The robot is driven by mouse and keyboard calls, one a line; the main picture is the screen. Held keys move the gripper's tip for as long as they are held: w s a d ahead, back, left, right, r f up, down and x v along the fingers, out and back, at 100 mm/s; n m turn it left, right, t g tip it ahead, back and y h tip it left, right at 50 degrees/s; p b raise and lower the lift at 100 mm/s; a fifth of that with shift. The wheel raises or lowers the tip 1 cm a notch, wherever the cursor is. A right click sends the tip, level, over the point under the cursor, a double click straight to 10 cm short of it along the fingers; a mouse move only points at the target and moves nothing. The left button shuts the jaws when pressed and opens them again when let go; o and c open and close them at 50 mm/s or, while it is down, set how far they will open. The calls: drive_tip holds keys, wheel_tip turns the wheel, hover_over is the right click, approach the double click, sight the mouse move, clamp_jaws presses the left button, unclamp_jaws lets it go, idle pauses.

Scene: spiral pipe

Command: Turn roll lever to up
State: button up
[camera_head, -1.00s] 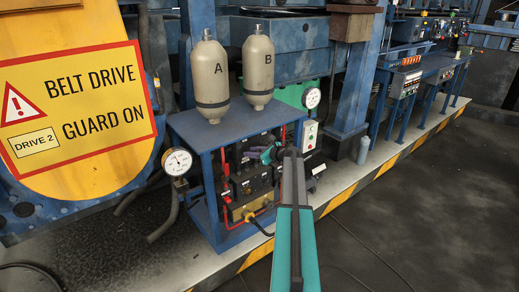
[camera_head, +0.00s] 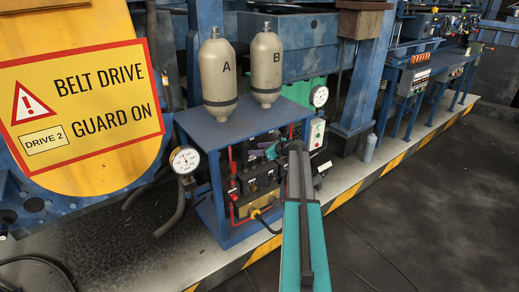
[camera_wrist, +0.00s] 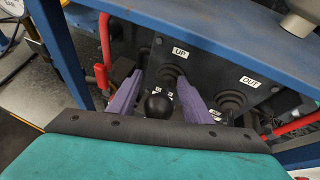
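In the wrist view a black ball knob (camera_wrist: 158,103) of a lever shows between the two purple fingers of my gripper (camera_wrist: 160,78). The fingers stand apart on either side of the knob, with narrow gaps visible. The dark panel behind carries a white "UP" label (camera_wrist: 180,52) above one lever boot and an "OUT" label (camera_wrist: 250,82) above another boot to the right. A label behind the knob is mostly hidden, so the lever's name cannot be read. In the head view my gripper (camera_head: 273,150) reaches the control boxes inside the blue frame (camera_head: 228,215); the lever is too small there.
Two tan cylinders, A (camera_head: 217,75) and B (camera_head: 265,70), stand on the frame's top. A blue frame bar (camera_wrist: 190,35) runs above the levers. Red pipes (camera_wrist: 105,40) flank the panel. A gauge (camera_head: 185,160) is at left. The floor at right is clear.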

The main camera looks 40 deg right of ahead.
drive_tip(key=shift+s, duration=0.15)
drive_tip(key=b+v, duration=0.2)
drive_tip(key=v, duration=1.1)
drive_tip(key=shift+s+r+b, duration=0.15)
drive_tip(key=shift+s+b, duration=0.15)
drive_tip(key=shift+b, duration=0.05)
drive_tip(key=shift+d, duration=0.1)
